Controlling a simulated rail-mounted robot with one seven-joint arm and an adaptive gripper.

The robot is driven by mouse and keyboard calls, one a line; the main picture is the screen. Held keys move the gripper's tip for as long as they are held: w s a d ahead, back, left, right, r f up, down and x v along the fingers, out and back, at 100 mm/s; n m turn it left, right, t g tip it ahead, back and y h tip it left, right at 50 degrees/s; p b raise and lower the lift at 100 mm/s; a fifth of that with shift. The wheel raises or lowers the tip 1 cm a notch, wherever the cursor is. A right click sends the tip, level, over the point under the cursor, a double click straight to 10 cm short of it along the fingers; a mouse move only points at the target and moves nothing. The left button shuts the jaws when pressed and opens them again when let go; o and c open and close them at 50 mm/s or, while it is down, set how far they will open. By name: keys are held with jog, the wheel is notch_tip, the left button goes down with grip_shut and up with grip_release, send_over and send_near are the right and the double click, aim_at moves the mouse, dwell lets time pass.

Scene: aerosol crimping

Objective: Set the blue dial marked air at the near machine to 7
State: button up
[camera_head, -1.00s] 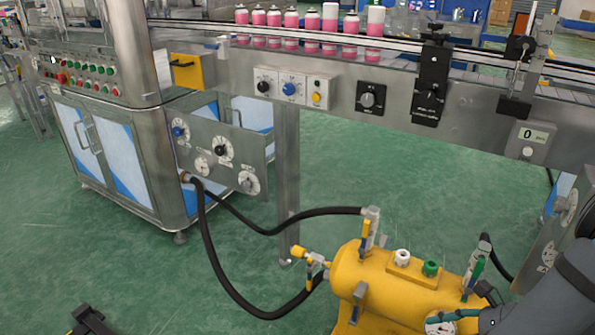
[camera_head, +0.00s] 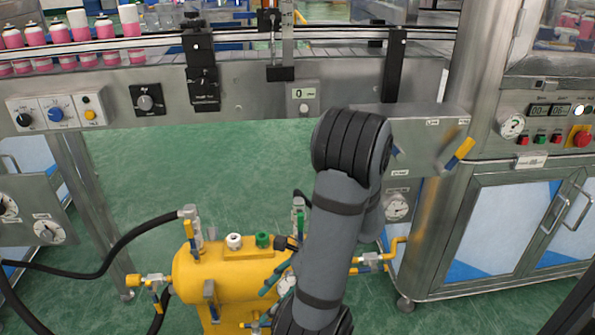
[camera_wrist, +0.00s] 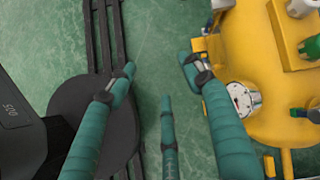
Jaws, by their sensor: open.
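A blue dial (camera_head: 56,114) sits on a small white control box on the conveyor's side, at the left of the head view, between a black knob and a yellow button. Its markings are too small to read. The grey panel (camera_head: 35,215) of the left machine is cut off by the picture edge. It shows white-faced dials, and no blue dial is in view on it. My gripper (camera_wrist: 157,76) is open and empty in the wrist view, its teal fingers spread above the green floor beside the yellow tank (camera_wrist: 265,60). In the head view my arm mostly hides it.
The yellow tank (camera_head: 235,270) with valves and a black hose (camera_head: 110,250) stands on the floor below the conveyor (camera_head: 240,90). A steel cabinet (camera_head: 505,230) with gauges and a red button stands at the right. Green floor is open under the conveyor.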

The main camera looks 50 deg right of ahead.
jog(key=a+f+n+g+h+b, duration=0.2)
jog(key=a+f+n+b, duration=0.4)
jog(key=f+n+b, duration=0.5)
jog(key=a+f+n+g+h+b, duration=0.25)
jog(key=a+f+n+b, duration=0.5)
jog(key=f, duration=0.55)
jog(key=s+a+f+n+y+b, duration=0.1)
jog(key=s+a+f+n+b, duration=0.2)
jog(key=a+n+b, duration=0.3)
jog(key=s+a+f+n+t+b, duration=0.1)
jog(key=s+a+f+n+b, duration=0.3)
jog(key=s+a+n+b, duration=0.2)
jog(key=shift+s+a+y, duration=0.3)
jog(key=shift+a+y, duration=0.05)
jog(key=shift+a, duration=0.75)
